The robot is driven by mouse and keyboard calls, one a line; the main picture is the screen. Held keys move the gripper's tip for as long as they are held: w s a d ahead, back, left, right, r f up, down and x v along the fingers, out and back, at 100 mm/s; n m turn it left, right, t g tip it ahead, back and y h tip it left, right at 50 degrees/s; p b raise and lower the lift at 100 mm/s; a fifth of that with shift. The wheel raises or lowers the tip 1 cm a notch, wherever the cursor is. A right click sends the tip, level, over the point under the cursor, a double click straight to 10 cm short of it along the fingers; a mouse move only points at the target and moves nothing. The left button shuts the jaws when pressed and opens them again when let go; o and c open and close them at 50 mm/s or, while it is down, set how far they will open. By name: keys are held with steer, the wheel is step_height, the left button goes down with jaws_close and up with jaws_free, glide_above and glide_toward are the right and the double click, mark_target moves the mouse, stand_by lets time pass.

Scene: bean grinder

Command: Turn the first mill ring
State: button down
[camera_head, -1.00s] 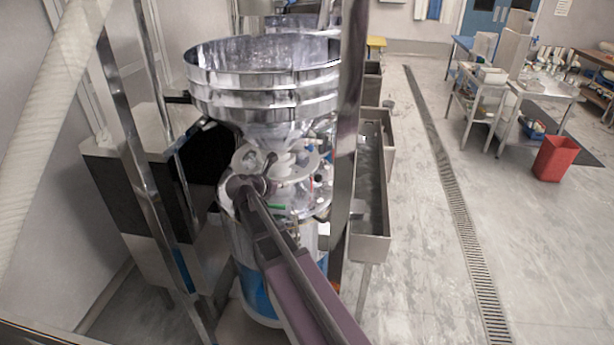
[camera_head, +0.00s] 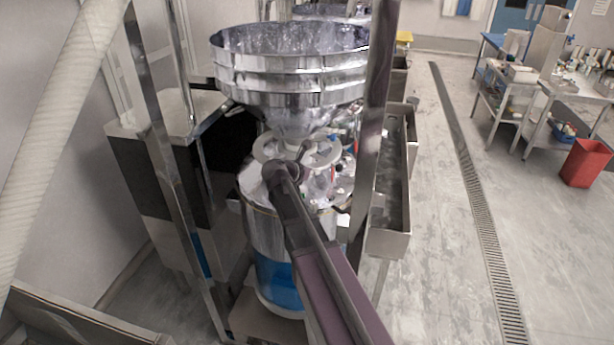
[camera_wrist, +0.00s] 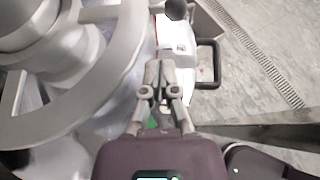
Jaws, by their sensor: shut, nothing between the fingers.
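The mill's pale ring (camera_head: 318,152) sits level beneath the steel hopper (camera_head: 290,75) on the grinder. In the wrist view the ring (camera_wrist: 112,88) is a large grey, spoked curve filling the left side. My gripper (camera_wrist: 159,72) is shut and empty, its fingertips just to the right of the ring's outer edge. I cannot tell whether they touch it. In the head view my arm reaches up to the ring's front left side, and the wrist hides the fingers there. A black ball knob (camera_wrist: 176,8) shows beyond the fingertips.
A bright upright post (camera_head: 375,110) stands close to the grinder's right, and another slanted post (camera_head: 160,150) to its left. A steel trough (camera_head: 390,240) lies right of the grinder. The floor further right is open up to the carts and red bin (camera_head: 586,163).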

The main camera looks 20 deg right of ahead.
mark_target(334, 166)
steer(key=w+d+f+b, duration=0.1)
steer(key=w+d, duration=0.2)
steer(key=d, duration=0.4)
steer(key=shift+w+f, duration=0.35)
steer(key=shift+f, duration=0.05)
steer(key=shift+a, duration=0.1)
steer(key=shift+d, duration=0.25)
